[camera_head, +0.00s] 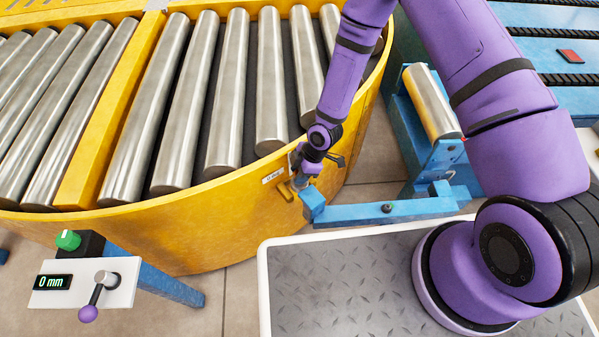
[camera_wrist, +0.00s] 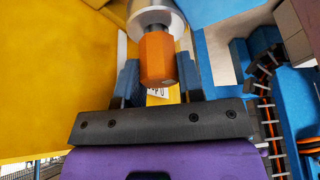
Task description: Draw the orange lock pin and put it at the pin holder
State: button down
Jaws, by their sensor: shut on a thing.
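The orange lock pin (camera_wrist: 157,58) shows in the wrist view as a hexagonal orange head below a round silver metal part (camera_wrist: 157,18). In the head view my gripper (camera_head: 300,181) is low against the outer yellow wall of the roller table, and the pin is hidden or too small to make out there. I cannot tell from these views whether the pin is still seated. I cannot identify the pin holder for certain.
A curved yellow roller table (camera_head: 220,222) fills the left. A blue bar (camera_head: 390,209) stands close to my gripper's right, with a roller in a blue frame (camera_head: 440,160) behind it. A panel reading 0 mm (camera_head: 80,283) with a purple-knobbed lever is at lower left.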

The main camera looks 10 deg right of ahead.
jog(key=c, duration=1.6)
grip_release()
grip_shut()
jog(key=shift+r, duration=3.55)
